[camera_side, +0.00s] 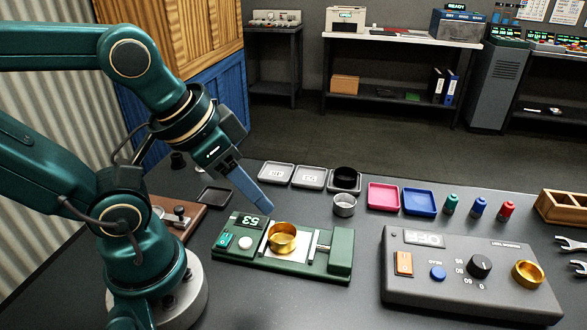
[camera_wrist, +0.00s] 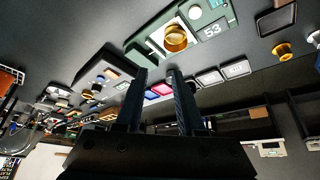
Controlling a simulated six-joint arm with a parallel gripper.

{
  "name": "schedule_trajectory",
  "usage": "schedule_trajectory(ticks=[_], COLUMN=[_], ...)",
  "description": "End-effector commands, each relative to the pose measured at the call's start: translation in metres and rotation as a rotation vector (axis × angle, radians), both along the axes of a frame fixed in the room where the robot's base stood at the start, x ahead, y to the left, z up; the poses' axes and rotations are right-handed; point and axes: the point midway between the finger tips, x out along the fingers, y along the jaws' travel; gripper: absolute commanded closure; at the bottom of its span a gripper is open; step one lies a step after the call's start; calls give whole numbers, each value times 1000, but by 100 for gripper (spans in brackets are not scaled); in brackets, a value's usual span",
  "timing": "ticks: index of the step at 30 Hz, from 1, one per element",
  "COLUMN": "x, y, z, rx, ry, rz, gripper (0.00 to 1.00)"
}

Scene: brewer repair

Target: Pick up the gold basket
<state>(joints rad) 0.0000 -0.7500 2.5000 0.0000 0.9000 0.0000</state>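A gold basket (camera_side: 283,239), a short round cup, sits on the white plate of a green device with a display reading 53 (camera_side: 313,257). It also shows in the wrist view (camera_wrist: 175,39), beyond my fingertips. A second gold cup (camera_side: 528,274) sits at the right end of a grey test box (camera_side: 455,299). My gripper (camera_side: 262,202) is above and behind the green device, tilted down to the right, apart from the basket. In the wrist view its two fingers (camera_wrist: 158,75) are spread with nothing held between them.
A silver cup (camera_side: 344,205) stands behind the green device. Behind it are small grey trays (camera_side: 276,172), a pink tray (camera_side: 383,197), a blue tray (camera_side: 419,202) and small coloured bottles (camera_side: 479,207). A wooden crate (camera_side: 562,207) is at right. Bare tabletop separates the green device and grey box.

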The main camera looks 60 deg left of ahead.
Motion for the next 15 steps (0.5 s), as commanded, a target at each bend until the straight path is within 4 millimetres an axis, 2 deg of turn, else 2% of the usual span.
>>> schedule_trajectory(ticks=[1, 4, 15], x=[0, 0, 0], y=[0, 0, 0], z=[0, 0, 0], rx=[0, 0, -15], ry=[0, 0, 0], rz=[0, 0, 27], gripper=[39, 1, 1])
